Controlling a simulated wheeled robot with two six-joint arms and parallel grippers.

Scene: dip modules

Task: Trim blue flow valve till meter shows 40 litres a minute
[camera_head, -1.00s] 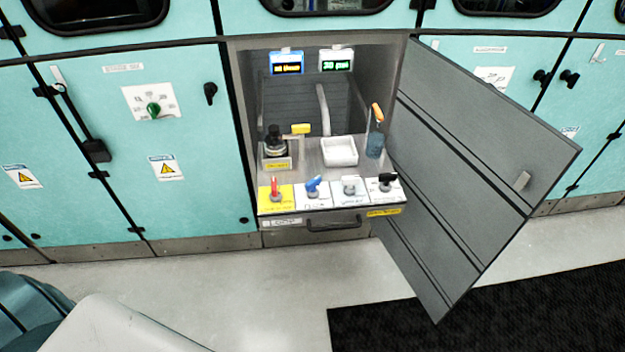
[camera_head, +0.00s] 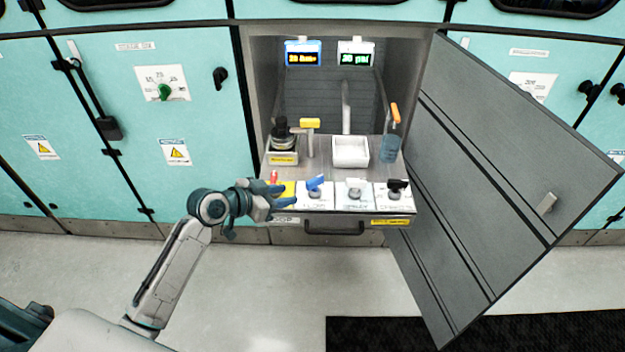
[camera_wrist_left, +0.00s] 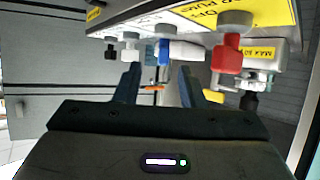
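The blue flow valve (camera_head: 316,184) has a blue lever handle on a white panel at the front of the open cabinet. In the left wrist view the blue valve (camera_wrist_left: 168,52) lies ahead, just beyond the fingertips. My left gripper (camera_head: 284,190) is left of the blue valve, in front of the red valve. The left wrist view shows its two fingers (camera_wrist_left: 160,84) spread apart, with nothing held between them. The blue-framed meter (camera_head: 304,57) shows orange characters that seem to start with 20; the unit is blurred. My right gripper is not in view.
The red valve (camera_wrist_left: 229,55) is close to my left fingers. A white-handled valve (camera_head: 354,188) and a black-handled valve (camera_head: 396,188) stand right of the blue one. A grey door (camera_head: 490,170) hangs open on the right. A green-text display (camera_head: 356,57) is beside the meter.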

